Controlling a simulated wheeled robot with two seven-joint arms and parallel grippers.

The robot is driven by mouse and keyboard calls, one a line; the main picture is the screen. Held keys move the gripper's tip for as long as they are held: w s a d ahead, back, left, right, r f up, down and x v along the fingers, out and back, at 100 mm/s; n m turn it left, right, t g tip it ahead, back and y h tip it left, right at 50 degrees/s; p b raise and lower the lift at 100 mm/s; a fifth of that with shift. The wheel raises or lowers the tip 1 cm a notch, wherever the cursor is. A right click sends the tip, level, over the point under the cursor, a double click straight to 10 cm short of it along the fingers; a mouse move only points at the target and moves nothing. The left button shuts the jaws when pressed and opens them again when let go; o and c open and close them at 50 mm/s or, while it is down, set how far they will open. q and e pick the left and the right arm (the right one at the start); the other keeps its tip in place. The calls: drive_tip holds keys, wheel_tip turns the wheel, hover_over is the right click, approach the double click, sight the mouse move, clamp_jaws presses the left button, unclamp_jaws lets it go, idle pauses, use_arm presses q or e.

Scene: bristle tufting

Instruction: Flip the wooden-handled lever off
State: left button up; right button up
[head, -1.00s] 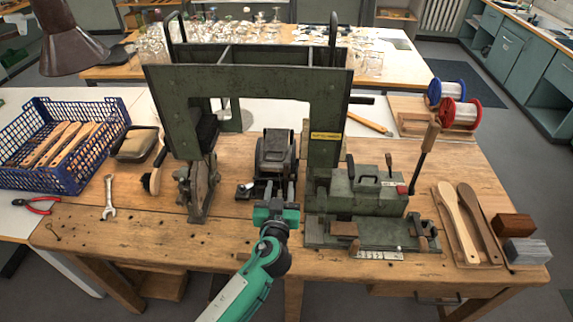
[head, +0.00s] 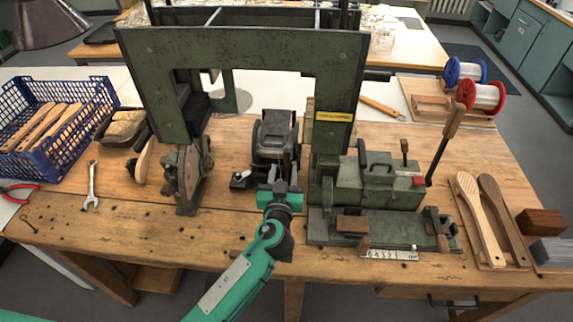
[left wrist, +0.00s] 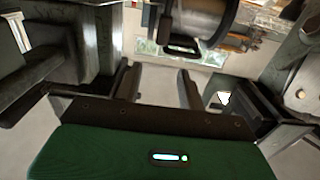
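The wooden-handled lever (head: 454,122) stands on the right side of the green machine (head: 336,115). Its dark rod rises from beside a small red part and leans up to the right, with the wooden grip at the top. My left gripper (head: 281,176) is at the middle of the machine's front, in front of the dark motor-like unit (head: 275,138), well to the left of the lever. In the left wrist view its two fingers (left wrist: 157,82) are apart with nothing between them. The lever cannot be made out in that view. My right gripper is not in view.
The machine's green box and vise-like base (head: 385,228) lie between my left gripper and the lever. Wooden paddles (head: 480,218) and blocks (head: 541,223) lie at the right. Two spools (head: 482,95) stand behind the lever. A blue crate (head: 50,130) and wrench (head: 92,187) are left.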

sight(287, 156)
use_arm(q)
drive_tip(key=w, duration=0.2)
drive_tip(key=w+f, duration=0.1)
drive_tip(key=w, duration=0.1)
drive_tip(key=w+f+p, duration=0.1)
drive_tip(key=w, duration=0.1)
drive_tip(key=shift+w, duration=0.65)
drive_tip(key=shift+w+f, duration=0.1)
drive_tip(key=c, duration=0.9)
clamp_jaws()
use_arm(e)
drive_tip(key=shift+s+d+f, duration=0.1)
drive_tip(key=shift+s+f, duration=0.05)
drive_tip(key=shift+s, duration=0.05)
